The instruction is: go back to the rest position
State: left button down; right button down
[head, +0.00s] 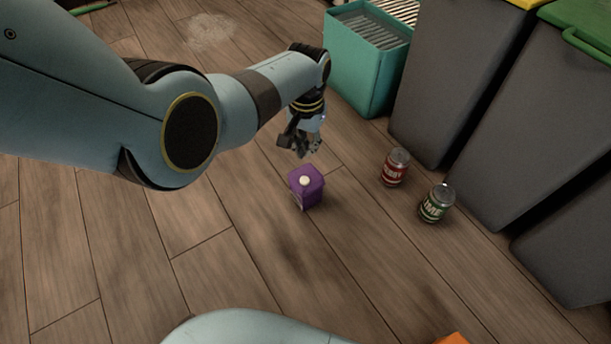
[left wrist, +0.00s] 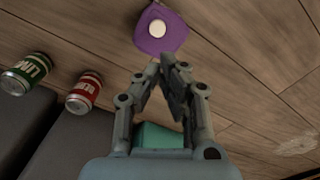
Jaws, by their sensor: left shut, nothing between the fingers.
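My left gripper (head: 305,147) is in the upper middle of the head view, pointing down above the floor. It is shut and empty. In the left wrist view its fingertips (left wrist: 166,62) meet just below a purple carton (left wrist: 163,30) with a white round cap. The carton (head: 307,187) stands on the wooden floor just in front of the gripper in the head view, and appears apart from it. My right gripper is not in view.
A red can (head: 396,167) and a green can (head: 436,203) stand right of the carton. Grey bins (head: 448,80) line the right side, and a teal bin (head: 358,72) stands behind. An orange thing (head: 452,339) shows at the bottom edge. The floor at left is clear.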

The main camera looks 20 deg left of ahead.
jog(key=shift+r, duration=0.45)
